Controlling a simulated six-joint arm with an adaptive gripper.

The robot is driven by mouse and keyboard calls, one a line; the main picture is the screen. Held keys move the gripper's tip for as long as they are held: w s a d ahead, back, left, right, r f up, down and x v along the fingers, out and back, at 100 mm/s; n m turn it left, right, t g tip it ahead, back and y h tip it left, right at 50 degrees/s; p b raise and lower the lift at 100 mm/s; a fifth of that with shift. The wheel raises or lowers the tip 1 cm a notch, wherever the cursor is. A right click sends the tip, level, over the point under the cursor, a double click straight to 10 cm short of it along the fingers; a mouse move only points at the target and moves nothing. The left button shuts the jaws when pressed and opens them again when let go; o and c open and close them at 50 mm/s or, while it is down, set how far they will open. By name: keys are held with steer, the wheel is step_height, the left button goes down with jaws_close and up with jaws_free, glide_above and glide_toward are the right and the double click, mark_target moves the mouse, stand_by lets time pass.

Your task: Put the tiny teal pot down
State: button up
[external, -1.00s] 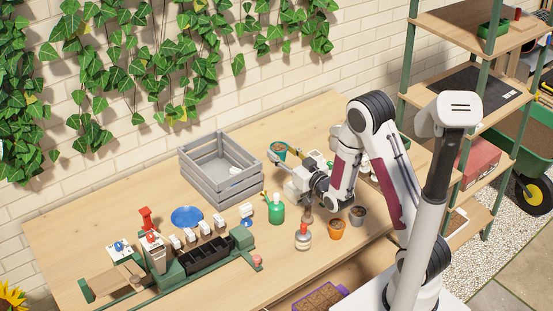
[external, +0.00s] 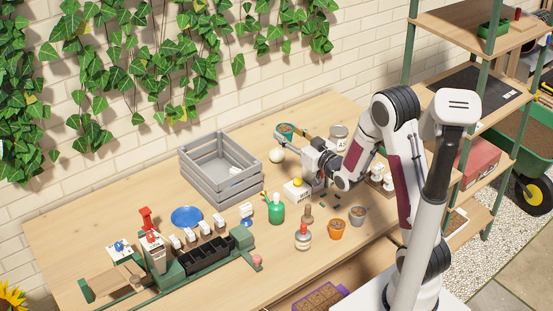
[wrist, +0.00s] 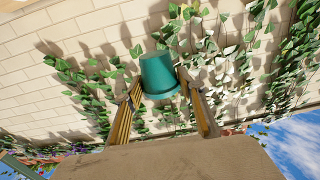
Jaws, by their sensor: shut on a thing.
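The tiny teal pot (external: 286,129) is held up at the back of the table, right of the grey crate, with brown fill showing at its top in the external view. In the wrist view the teal pot (wrist: 160,74) sits between my two fingers, with ivy and brick wall behind. My gripper (external: 292,132) is shut on it; in the wrist view my gripper (wrist: 157,80) has one finger on each side of the pot. The gap between pot and table is hard to judge.
A slatted grey crate (external: 203,178) stands to the left.

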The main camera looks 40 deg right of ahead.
steer(key=s+d+r+n+y, duration=0.1)
steer(key=s+d+y, duration=0.15)
steer(key=d, duration=0.45)
steer(key=s+d+r+n+y, duration=0.1)
steer(key=s+d, duration=0.2)
steer(key=d, duration=0.4)
steer(key=s+d+f+n+g+y, duration=0.15)
steer(key=s+d, duration=0.25)
steer(key=s, duration=0.5)
steer(key=s+d+f+n+g+y, duration=0.1)
steer(key=s+d+f+n+y, duration=0.15)
steer(key=s+d, duration=0.45)
step_height(320, 180, down, 13)
steer(key=s+a+m, duration=0.1)
steer(key=s+a, duration=0.1)
steer(key=shift+a, duration=0.25)
steer(key=shift+f+t, duration=0.2)
steer(key=shift+t, duration=0.05)
steer(key=shift+f, duration=2.8)
